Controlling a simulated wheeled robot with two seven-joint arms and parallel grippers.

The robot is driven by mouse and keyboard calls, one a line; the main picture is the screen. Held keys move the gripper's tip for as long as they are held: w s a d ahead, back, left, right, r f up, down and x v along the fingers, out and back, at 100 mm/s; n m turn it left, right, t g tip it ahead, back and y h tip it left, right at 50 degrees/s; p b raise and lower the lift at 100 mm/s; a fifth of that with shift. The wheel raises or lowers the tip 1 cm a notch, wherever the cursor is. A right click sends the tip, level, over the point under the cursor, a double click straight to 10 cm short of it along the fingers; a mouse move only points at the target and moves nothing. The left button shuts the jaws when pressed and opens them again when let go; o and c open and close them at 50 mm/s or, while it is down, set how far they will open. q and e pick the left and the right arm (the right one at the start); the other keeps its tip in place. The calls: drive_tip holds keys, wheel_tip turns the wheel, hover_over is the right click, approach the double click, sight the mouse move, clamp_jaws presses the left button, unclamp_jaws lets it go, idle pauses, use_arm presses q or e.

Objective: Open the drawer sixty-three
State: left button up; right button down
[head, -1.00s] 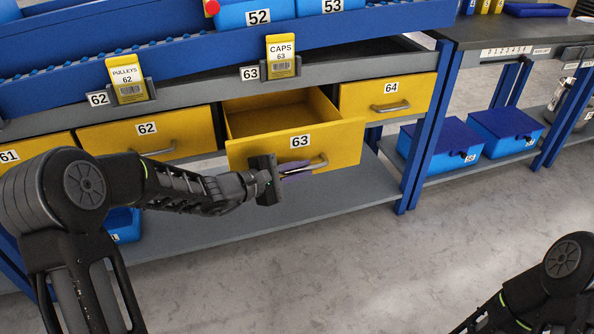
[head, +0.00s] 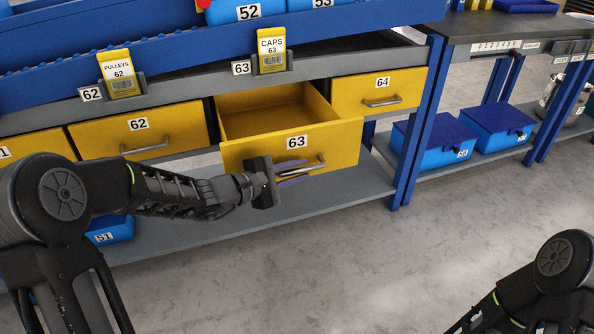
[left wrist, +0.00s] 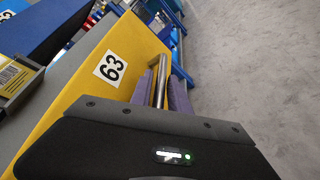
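The yellow drawer sixty-three (head: 250,157) stands pulled out from under the bench, with its inside showing in the head view; the part I can see looks empty. Its front, with the 63 label, also shows in the left wrist view (left wrist: 85,95). Its metal bar handle (head: 321,161) lies between the purple fingers of my left gripper (head: 300,170). In the left wrist view the fingers (left wrist: 164,82) sit on both sides of the handle bar (left wrist: 161,75) and look closed on it. My right gripper is out of view; only part of that arm shows at lower right.
Yellow drawers 62 (head: 95,142) and 64 (head: 350,95) beside it are shut. A grey lower shelf (head: 350,197) runs beneath. Lidded blue boxes (head: 435,150) (head: 490,130) stand on the shelf at right. The floor in front is clear.

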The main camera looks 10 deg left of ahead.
use_arm(q)
drive_tip(key=p+v, duration=0.2)
drive_tip(key=v, duration=0.5)
drive_tip(key=shift+s+a, duration=0.25)
drive_tip(key=shift+s, duration=0.05)
